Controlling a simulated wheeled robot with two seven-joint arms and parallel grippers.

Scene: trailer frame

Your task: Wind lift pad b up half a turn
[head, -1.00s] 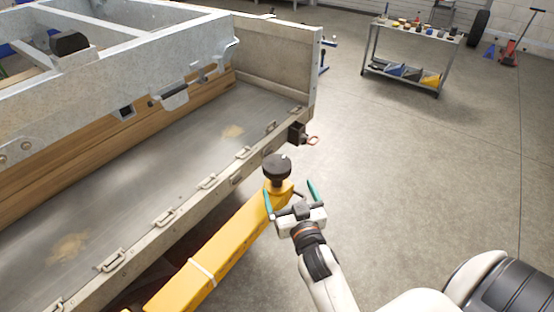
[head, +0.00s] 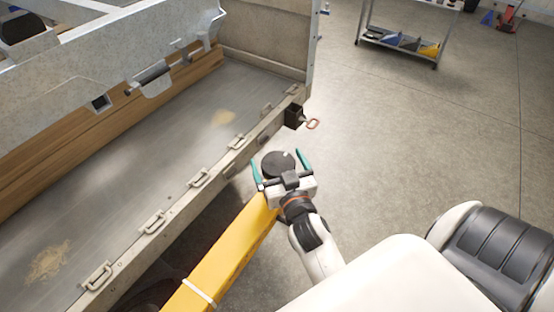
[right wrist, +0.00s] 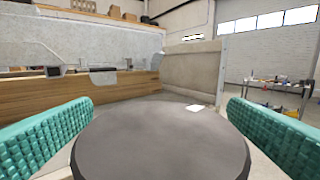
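The lift pad (head: 277,163) is a round black disc with a small white mark near its edge, at the far end of a yellow lift arm (head: 232,244) beside the trailer. My right gripper (head: 280,165) is open, with its teal fingers on either side of the pad. In the right wrist view the pad (right wrist: 160,140) fills the lower middle, its white mark towards the upper right. The teal fingers stand left and right of it, with a gap visible at the right finger; contact at the left cannot be told. My left gripper is not in view.
The trailer bed (head: 150,150) with its metal side rail lies close on the left. A tool cart (head: 398,48) stands far back; the floor to the right is clear.

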